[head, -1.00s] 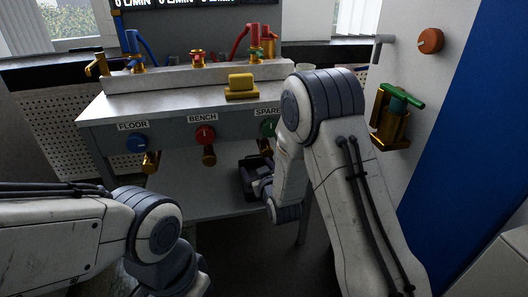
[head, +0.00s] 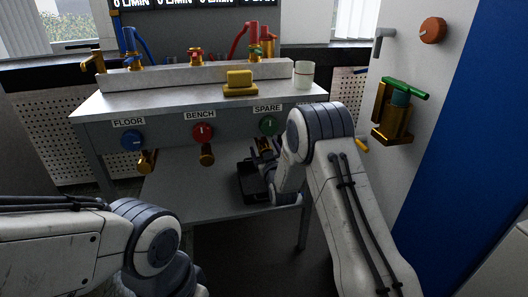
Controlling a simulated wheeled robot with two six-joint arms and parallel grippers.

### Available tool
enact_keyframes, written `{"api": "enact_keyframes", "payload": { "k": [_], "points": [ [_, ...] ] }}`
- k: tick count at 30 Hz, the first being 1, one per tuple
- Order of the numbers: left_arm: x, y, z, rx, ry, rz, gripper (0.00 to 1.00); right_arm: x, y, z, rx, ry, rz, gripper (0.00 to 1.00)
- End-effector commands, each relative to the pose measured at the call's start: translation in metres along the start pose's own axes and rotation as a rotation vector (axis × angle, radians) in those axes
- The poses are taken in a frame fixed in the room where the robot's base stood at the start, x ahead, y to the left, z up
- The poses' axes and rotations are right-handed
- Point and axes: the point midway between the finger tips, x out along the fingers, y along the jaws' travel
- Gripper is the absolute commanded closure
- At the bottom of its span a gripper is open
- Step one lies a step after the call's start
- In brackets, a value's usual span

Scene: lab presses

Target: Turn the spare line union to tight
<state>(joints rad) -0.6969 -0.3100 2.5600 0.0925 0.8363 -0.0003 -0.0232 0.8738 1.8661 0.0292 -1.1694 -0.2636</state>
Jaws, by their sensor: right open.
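The bench front carries three knobs under the labels FLOOR, BENCH and SPARE. The green SPARE knob (head: 268,125) shows just left of my right arm. Below it, the brass spare line union (head: 264,144) is partly hidden by my right gripper. My right gripper (head: 264,153) is dark, open, and reaches up at the union from below. I cannot tell whether its fingers touch the union or stand around it. My left arm comes in at the lower left, but its gripper is out of view.
Brass unions hang under the blue FLOOR knob (head: 132,140) and red BENCH knob (head: 203,132). A yellow block (head: 239,83) and a white cup (head: 304,74) stand on the bench top. A green-handled brass valve (head: 394,112) is on the right wall panel.

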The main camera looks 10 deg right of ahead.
Motion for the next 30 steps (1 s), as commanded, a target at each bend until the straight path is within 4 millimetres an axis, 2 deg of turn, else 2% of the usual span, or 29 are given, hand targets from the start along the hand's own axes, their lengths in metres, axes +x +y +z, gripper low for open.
{"api": "enact_keyframes", "payload": {
  "k": [10,14,15,17,22,30],
  "points": [
    [0.0013,-0.0001,0.0,0.0,0.0,0.0,1.0,0.0047,0.0001,-0.0004,0.0,-0.001,0.0,0.14],
    [0.0013,-0.0001,0.0,0.0,0.0,0.0,1.0,0.0046,0.0001,-0.0005,0.0,-0.001,0.0,0.64],
    [0.0013,-0.0001,0.0,0.0,0.0,0.0,1.0,0.0046,0.0002,-0.0005,0.0,-0.001,0.0,0.79],
    [0.0013,-0.0001,0.0,0.0,0.0,0.0,1.0,0.0046,0.0002,-0.0005,0.0,0.0,0.0,1.0],
    [0.0002,0.0,0.0,0.0,0.0,0.0,1.0,0.0045,0.0001,-0.0009,0.049,0.0,0.0,1.0],
    [-0.003,0.0002,-0.0002,0.0,0.0,0.0,1.0,0.0046,-0.0007,-0.0014,0.313,0.001,0.001,1.0]
  ]
}}
